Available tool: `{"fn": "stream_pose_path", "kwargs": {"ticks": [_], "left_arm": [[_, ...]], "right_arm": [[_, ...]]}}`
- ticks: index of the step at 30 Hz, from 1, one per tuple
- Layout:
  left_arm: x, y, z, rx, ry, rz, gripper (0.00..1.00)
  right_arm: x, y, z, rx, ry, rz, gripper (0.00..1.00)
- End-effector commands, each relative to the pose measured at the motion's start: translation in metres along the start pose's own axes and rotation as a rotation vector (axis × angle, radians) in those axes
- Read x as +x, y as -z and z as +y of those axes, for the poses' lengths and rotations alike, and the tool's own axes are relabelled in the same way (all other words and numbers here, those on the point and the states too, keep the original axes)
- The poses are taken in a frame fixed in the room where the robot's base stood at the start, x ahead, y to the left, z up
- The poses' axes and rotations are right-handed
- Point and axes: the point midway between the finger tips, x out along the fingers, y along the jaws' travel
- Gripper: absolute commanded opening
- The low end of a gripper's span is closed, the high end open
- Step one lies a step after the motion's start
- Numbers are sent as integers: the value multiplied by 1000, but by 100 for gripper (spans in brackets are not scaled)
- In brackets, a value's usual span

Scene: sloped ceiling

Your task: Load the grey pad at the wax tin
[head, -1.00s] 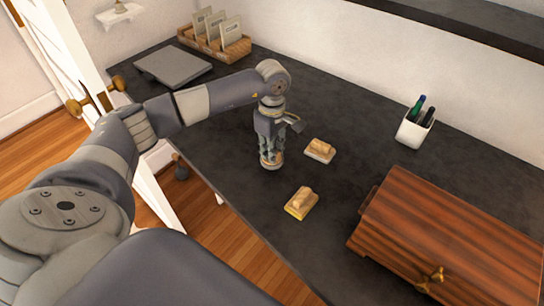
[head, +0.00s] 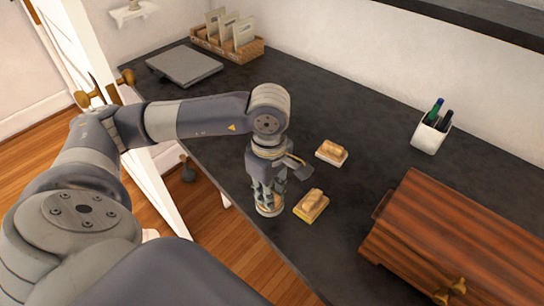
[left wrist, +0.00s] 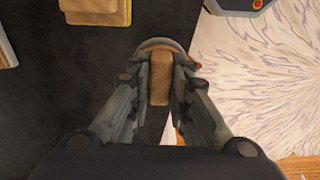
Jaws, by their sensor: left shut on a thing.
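My left gripper (head: 268,200) points down near the desk's front edge, shut on a tan wooden handle. The handle (left wrist: 160,78) shows between the fingers in the left wrist view. A rounded grey rim (left wrist: 160,43) shows just beyond it; I cannot tell whether this is the held pad or the wax tin. In the head view the fingers hide most of it, and any gap to the desk is unclear. A wooden-handled block with a yellow base (head: 311,206) lies right of the gripper. A similar block with a pale base (head: 331,152) lies farther back. My right gripper is not in view.
A reddish wooden chest (head: 455,235) stands at the right. A white pen cup (head: 430,133) is at the back right. A grey flat plate (head: 184,66) and a wooden rack with cards (head: 228,40) are at the back left. The desk's middle (head: 370,130) is clear.

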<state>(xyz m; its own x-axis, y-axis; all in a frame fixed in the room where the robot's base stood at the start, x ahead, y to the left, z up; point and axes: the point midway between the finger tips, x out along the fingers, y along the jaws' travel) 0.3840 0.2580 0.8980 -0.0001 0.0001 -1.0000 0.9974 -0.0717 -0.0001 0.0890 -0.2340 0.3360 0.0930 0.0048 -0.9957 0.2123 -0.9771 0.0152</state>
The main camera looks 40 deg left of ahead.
Motion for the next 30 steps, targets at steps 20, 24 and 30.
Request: {"fn": "stream_pose_path", "kwargs": {"ticks": [20, 24, 30], "left_arm": [[-7, -13, 2, 223, -3, -8, 0], [-16, -30, 3, 562, -7, -14, 0], [-30, -52, 3, 1067, -8, -10, 0]], "right_arm": [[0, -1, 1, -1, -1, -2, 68], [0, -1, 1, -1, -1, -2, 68], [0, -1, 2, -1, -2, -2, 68]]}}
